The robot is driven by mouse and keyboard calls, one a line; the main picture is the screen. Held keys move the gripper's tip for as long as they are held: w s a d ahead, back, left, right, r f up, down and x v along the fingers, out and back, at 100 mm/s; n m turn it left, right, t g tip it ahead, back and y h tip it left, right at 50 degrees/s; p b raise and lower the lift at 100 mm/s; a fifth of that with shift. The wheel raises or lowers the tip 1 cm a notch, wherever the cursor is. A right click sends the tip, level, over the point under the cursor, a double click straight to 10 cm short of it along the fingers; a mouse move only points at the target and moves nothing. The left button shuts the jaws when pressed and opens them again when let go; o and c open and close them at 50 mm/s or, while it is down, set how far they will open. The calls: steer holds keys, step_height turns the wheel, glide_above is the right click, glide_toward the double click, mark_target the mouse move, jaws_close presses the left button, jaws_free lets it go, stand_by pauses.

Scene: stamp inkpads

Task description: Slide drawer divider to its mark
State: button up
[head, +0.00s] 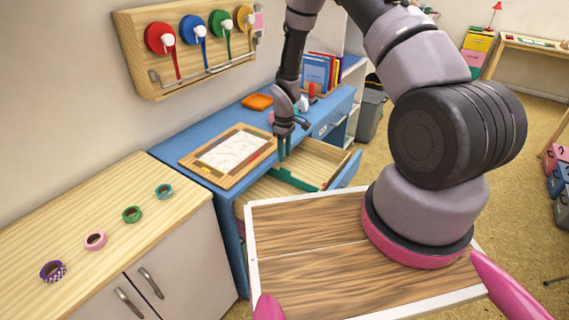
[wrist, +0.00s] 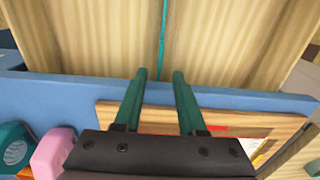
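The drawer divider (head: 296,181) is a thin green-teal strip standing across the open wooden drawer (head: 318,155) of the blue desk. In the wrist view the divider (wrist: 163,30) is a narrow teal line seen from above, with bare wood on both sides. My gripper (head: 281,158) points down over the drawer beside the desk edge. In the wrist view its two teal fingers (wrist: 160,74) are apart and empty, one on each side of the divider's line. I cannot tell how high the fingertips are above it. I cannot make out the mark.
The blue desk (head: 260,117) holds a framed paper tray (head: 230,150), an orange item (head: 257,101) and books (head: 318,72). A wooden cabinet (head: 110,215) with several tape rolls stands at left. The blue drawer front (head: 347,170) is pulled out.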

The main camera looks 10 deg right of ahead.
steer(key=shift+r, duration=1.95)
steer(key=shift+r, duration=0.15)
steer(key=s+d+r+m+t, duration=0.2)
steer(key=d+r+m, duration=0.1)
steer(key=r, duration=1.2)
steer(key=s+d+r+m+t, duration=0.1)
steer(key=s+d+r+m, duration=0.15)
steer(key=r, duration=1.35)
steer(key=s+d+r+m+t+y, duration=0.1)
steer(key=s+r+m, duration=0.3)
steer(key=s+r, duration=0.4)
steer(key=s+d+r+m+t+y, duration=0.1)
steer(key=s+d+r+m+t, duration=0.1)
steer(key=s+r, duration=0.7)
steer(key=s+m+t, duration=0.1)
steer(key=s, duration=0.4)
steer(key=shift+d+r+m, duration=0.15)
steer(key=shift+d+m, duration=0.2)
steer(key=shift+d, duration=0.05)
